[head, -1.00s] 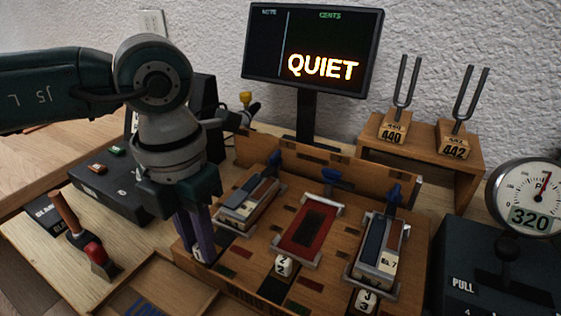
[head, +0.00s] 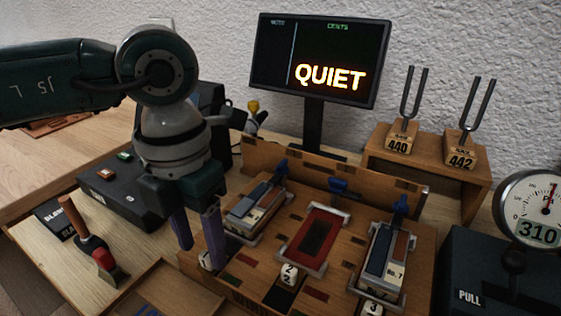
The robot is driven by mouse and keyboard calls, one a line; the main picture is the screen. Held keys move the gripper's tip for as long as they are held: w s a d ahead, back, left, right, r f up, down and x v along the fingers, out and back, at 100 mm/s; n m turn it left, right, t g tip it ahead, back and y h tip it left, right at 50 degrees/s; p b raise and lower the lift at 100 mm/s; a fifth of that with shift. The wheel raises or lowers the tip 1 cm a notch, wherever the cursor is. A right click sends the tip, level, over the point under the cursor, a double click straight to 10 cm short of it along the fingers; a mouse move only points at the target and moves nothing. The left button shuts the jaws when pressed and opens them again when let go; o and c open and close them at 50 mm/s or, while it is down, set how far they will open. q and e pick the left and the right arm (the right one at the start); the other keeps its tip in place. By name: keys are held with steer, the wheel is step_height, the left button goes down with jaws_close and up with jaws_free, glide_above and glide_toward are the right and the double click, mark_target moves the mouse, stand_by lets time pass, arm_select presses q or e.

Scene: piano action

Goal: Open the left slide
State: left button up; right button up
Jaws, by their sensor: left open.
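The left slide appears to be the unit with blue and brown strips and a metal frame (head: 254,210) at the left of the wooden action stand (head: 333,175). A dark blue knob (head: 282,167) stands at its far end. My left gripper (head: 202,252) is open, pointing down at the stand's near left corner. Its two purple fingers are apart, with nothing visibly held between them. The right finger is just left of the slide's near end; I cannot tell whether it touches. A white number block (head: 205,261) is partly hidden behind the fingers. My right gripper is out of view.
A red middle unit (head: 311,236) and a similar right unit (head: 387,257) share the stand. A monitor (head: 319,60) reads QUIET. Tuning forks (head: 413,95) stand on a shelf at the right, near a pressure gauge (head: 535,205) reading 310.

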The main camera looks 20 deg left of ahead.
arm_select(q)
step_height(320, 180, up, 8)
steer(key=shift+r, duration=0.1)
stand_by(0.4)
